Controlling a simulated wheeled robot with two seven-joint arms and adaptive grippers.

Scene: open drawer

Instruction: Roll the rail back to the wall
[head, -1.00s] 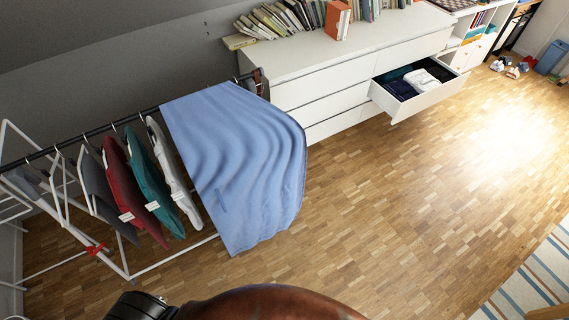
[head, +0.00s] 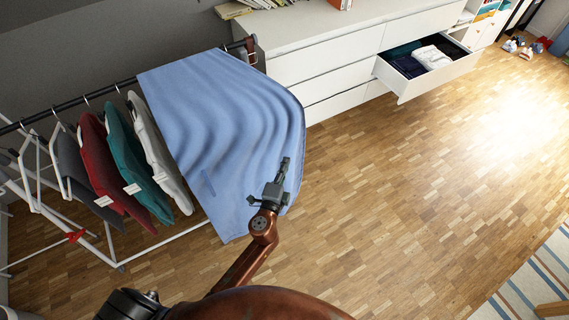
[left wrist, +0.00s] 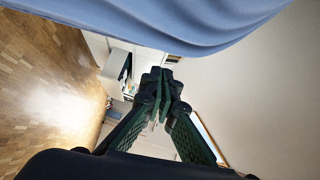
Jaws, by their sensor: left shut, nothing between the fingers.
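The clothes rail (head: 68,105) stands at the left of the head view, with a dark top bar and a white frame. Several garments hang on it: grey, red (head: 105,165), teal (head: 135,160) and white. A blue cloth (head: 225,130) drapes over its right end and hides part of the frame. My left gripper (head: 285,165) is shut and empty, in front of the cloth's lower right edge in the head view; I cannot tell if it touches. In the left wrist view its dark fingers (left wrist: 163,85) are together, with the blue cloth (left wrist: 170,25) above. My right gripper is not in view.
A white dresser (head: 330,55) stands against the wall at the back, with one drawer (head: 430,75) open and clothes in it. Wooden floor (head: 400,190) is clear right of the rail. A striped rug (head: 535,280) lies at the lower right.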

